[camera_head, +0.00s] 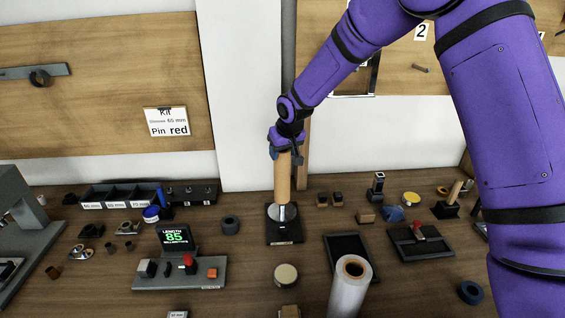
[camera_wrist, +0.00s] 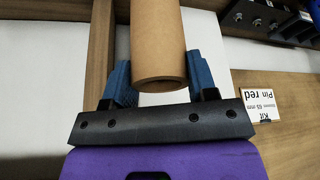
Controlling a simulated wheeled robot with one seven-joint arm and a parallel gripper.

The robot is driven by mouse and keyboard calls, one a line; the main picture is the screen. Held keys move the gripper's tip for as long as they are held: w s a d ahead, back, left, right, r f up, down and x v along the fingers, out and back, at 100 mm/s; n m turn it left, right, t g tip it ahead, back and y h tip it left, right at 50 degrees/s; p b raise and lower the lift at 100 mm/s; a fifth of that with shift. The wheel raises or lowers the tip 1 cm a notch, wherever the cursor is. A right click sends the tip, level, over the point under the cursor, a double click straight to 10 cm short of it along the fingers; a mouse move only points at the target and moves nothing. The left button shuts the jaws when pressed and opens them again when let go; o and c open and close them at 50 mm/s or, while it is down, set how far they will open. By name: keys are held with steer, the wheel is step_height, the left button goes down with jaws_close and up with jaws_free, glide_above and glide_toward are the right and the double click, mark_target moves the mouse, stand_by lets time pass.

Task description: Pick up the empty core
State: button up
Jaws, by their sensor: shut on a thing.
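The empty core is a brown cardboard tube (camera_head: 283,178), upright in the middle of the bench in the head view. Its lower end is at a short metal peg on a black base (camera_head: 284,236); I cannot tell whether it is still around the peg. My gripper (camera_head: 282,150) is shut on the tube's upper end from above. In the wrist view the tube (camera_wrist: 158,45) sits between the blue finger pads of my gripper (camera_wrist: 158,82), and its open end shows near the palm.
A clear-wrapped roll (camera_head: 350,285) stands at the front, right of the base. A dark tray (camera_head: 345,250) lies behind it.

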step_height(320, 180, up, 22)
steer(key=shift+r, duration=0.25)
stand_by(0.3)
steer(key=shift+s, duration=0.1)
